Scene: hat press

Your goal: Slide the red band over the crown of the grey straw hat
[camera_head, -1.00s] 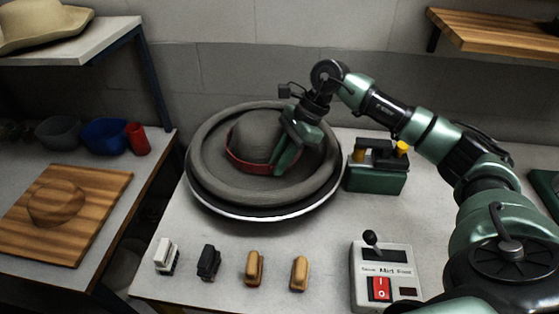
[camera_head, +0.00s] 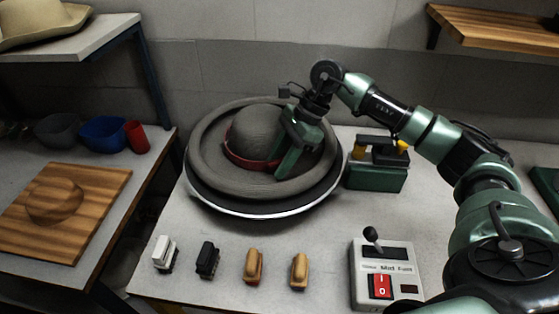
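The grey straw hat (camera_head: 256,128) rests crown up, with its wide brim (camera_head: 215,172) over a round black base with a pale rim on the table. The red band (camera_head: 240,159) lies around the lower part of the crown, near the brim; its far side is hidden. My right gripper (camera_head: 284,172) reaches down at the right side of the crown, its green fingers over the right end of the visible band. Whether the fingers are closed on the band cannot be made out. My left gripper is out of view.
A green box with yellow parts (camera_head: 377,176) stands right of the hat. A control box with a lever and red switch (camera_head: 380,286) is at the front right. Several brushes (camera_head: 254,266) stand along the front. A side table at left holds a wooden board (camera_head: 95,222) and bowls (camera_head: 103,134).

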